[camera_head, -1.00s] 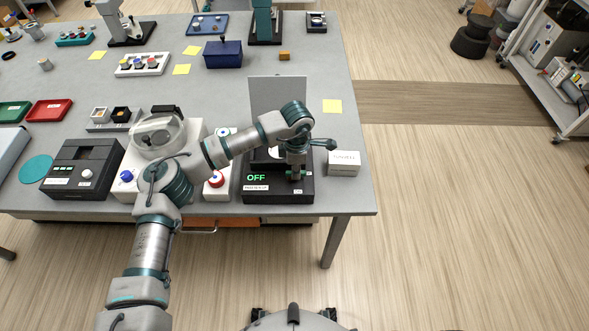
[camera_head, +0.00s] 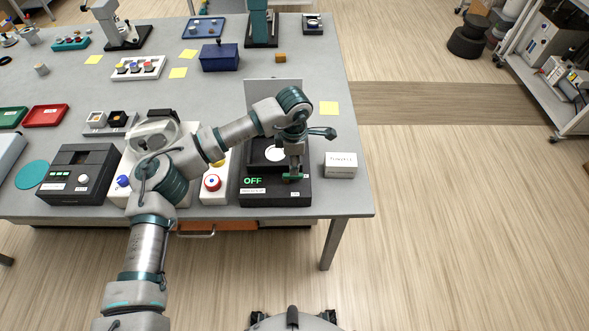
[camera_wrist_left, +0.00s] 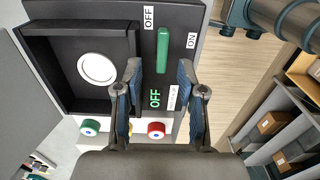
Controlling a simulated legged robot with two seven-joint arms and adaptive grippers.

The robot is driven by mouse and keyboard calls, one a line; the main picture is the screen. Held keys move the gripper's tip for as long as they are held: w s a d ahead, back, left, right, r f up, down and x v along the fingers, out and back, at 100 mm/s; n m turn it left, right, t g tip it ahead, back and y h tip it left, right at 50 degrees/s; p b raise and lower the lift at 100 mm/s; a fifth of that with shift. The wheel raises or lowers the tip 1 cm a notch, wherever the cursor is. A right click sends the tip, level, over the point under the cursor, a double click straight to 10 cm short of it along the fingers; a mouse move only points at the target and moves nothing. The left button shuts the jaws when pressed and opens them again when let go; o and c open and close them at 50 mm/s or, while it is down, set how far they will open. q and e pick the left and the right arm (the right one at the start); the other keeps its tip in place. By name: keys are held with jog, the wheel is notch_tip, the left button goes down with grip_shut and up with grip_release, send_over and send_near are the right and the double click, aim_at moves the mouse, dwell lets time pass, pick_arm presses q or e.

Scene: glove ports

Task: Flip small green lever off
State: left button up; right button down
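A black device (camera_head: 258,198) near the front edge of the table has a lit green OFF readout. Its small green lever (camera_wrist_left: 162,50) shows as a narrow bar in the left wrist view, between an OFF label on its left and an ON label on its right. In the head view the lever (camera_head: 292,178) shows just below my gripper. My left gripper (camera_head: 295,170) points down over the right part of the device. In the left wrist view my gripper (camera_wrist_left: 158,84) is open and empty, with its fingers spread on both sides of the lever's line; contact cannot be told.
An upright panel (camera_head: 272,92) stands behind the device. A white box (camera_head: 341,165) sits close to its right. A white control box with a red button (camera_head: 212,183) stands to its left. The tabletop behind the white box is clear apart from a yellow note (camera_head: 329,108).

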pick_arm(q)
notch_tip(320, 180, up, 7)
jog(key=shift+d, duration=0.35)
jog(key=shift+a, duration=0.15)
jog(key=shift+s+f, duration=0.1)
